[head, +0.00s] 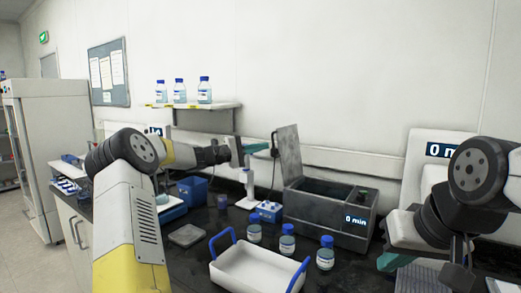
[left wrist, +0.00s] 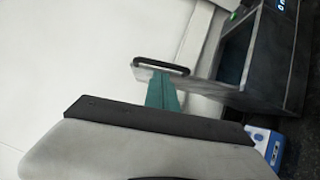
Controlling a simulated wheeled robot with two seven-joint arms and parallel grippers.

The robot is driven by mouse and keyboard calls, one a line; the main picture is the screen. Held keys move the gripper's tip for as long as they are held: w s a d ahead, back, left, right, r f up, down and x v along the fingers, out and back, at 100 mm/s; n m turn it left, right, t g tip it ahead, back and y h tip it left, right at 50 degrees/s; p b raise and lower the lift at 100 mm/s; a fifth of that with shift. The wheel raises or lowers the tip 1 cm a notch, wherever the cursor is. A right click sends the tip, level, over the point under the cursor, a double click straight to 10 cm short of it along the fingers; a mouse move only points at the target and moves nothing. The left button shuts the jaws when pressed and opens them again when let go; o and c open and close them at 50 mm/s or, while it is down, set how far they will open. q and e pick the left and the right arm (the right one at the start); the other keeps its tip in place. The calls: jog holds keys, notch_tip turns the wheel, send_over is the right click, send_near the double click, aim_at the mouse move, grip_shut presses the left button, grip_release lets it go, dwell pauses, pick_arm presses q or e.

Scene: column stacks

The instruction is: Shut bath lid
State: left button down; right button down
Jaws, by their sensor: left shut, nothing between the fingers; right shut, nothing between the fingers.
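The bath (head: 328,226) is a dark grey open-topped box on the dark bench, with a "0 min" display on its front. Its grey lid (head: 289,152) stands upright at the left end, so the bath is open. My left gripper (head: 258,147) is shut and empty, just left of the raised lid. In the left wrist view its teal fingertips (left wrist: 162,92) are close to the lid's edge with the black handle (left wrist: 161,67); whether they touch cannot be told. The bath (left wrist: 270,60) is beyond. My right gripper (head: 386,262) is shut and empty, right of the bath.
A white tray with blue handles (head: 256,272) and several blue-capped bottles (head: 287,240) stand in front of the bath. A small blue-and-white device (head: 267,211) is at its left. A white instrument (head: 425,165) stands at the right. Bottles stand on a wall shelf (head: 190,106).

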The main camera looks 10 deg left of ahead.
pick_arm(q)
jog(key=shift+s+d, duration=0.1)
jog(key=shift+d, duration=0.3)
jog(key=shift+d+r, duration=0.1)
